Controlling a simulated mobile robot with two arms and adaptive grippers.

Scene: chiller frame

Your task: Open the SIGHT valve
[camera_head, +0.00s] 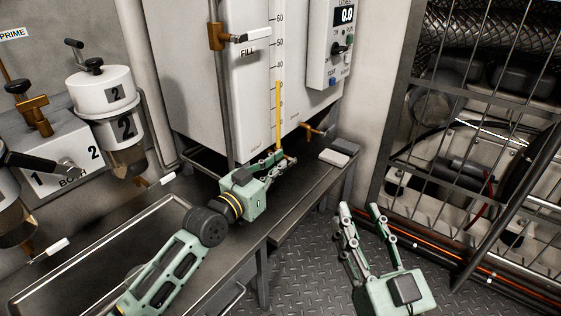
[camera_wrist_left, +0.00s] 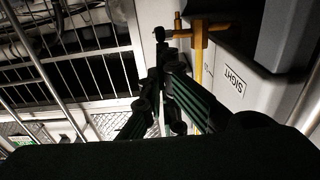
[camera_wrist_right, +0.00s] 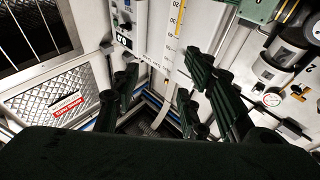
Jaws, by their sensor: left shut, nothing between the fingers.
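The SIGHT label (camera_wrist_left: 235,82) shows upside down on the white tank in the left wrist view. Beside it is a brass valve (camera_wrist_left: 197,38) at the end of a yellow tube, with a handle reaching left towards my fingertips. In the head view the yellow tube (camera_head: 278,110) runs down the tank's scale, and my left gripper hides its lower end. My left gripper (camera_head: 286,158) is shut and empty, close to the valve; it also shows in the left wrist view (camera_wrist_left: 162,60). I cannot tell whether it touches the handle. My right gripper (camera_head: 359,207) is open and empty above the floor.
A FILL valve (camera_head: 222,37) is higher on the white tank (camera_head: 205,90). Another brass fitting (camera_head: 314,130) is at its lower right. A control box (camera_head: 330,45) hangs above. A metal bench (camera_head: 300,205) runs below. A barred cage (camera_head: 470,130) stands right.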

